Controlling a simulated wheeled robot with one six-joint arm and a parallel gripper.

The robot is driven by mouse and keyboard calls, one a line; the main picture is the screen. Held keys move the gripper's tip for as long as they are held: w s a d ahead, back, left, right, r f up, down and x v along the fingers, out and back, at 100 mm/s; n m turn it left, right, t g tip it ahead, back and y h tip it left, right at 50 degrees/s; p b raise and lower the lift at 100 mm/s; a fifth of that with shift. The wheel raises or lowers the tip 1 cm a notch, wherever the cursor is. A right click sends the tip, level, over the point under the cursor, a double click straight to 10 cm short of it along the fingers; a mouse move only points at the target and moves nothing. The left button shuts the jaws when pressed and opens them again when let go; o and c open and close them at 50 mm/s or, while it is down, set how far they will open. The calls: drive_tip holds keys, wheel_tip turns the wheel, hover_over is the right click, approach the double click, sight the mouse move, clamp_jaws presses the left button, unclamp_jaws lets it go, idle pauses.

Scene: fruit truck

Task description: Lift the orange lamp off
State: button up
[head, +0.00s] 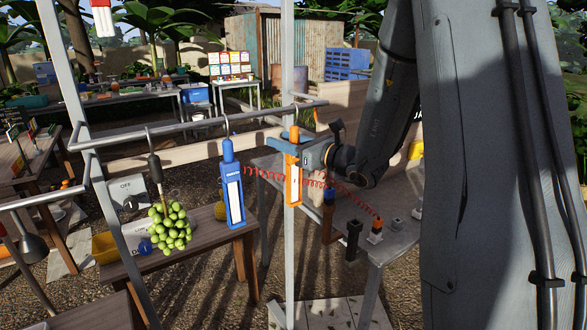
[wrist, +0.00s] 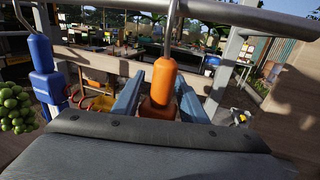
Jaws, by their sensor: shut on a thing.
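The orange lamp (head: 293,182) hangs upright below the metal rail, with a pale strip down its front. Its rounded orange top (wrist: 164,78) stands up between the two blue fingers in the wrist view. My gripper (head: 291,150) is shut on the lamp near its upper part, coming from the right. In the wrist view my gripper (wrist: 160,100) has one finger on each side of the lamp. The rail (head: 210,124) runs just above it. Whether the lamp's hook still bears on the rail is hard to tell.
A blue lamp (head: 232,187) hangs from the rail left of the orange one, and green grapes (head: 169,228) hang farther left. A grey upright post (head: 290,250) stands close by the orange lamp. A red coiled cord (head: 270,176) crosses behind.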

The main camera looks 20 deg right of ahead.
sight(297, 137)
drive_tip(key=shift+s, duration=0.15)
drive_tip(key=shift+r, duration=0.1)
drive_tip(key=shift+r+p, duration=0.45)
drive_tip(key=shift+r, duration=0.95)
drive_tip(key=shift+s+d, duration=0.35)
drive_tip(key=shift+s, duration=0.7)
drive_tip(key=shift+s+d, duration=0.3)
drive_tip(key=shift+s, duration=0.6)
drive_tip(key=shift+s+d, duration=0.25)
drive_tip(key=shift+s, duration=0.8)
drive_tip(key=shift+s+d+p, duration=0.25)
drive_tip(key=shift+s+d, duration=0.1)
drive_tip(key=shift+s, duration=0.9)
drive_tip(key=shift+s+d+p, duration=0.2)
drive_tip(key=shift+s+d, duration=0.2)
drive_tip(key=shift+s, duration=0.85)
drive_tip(key=shift+s+d+p, duration=0.25)
drive_tip(key=shift+s+d, duration=0.1)
drive_tip(key=shift+s, duration=0.9)
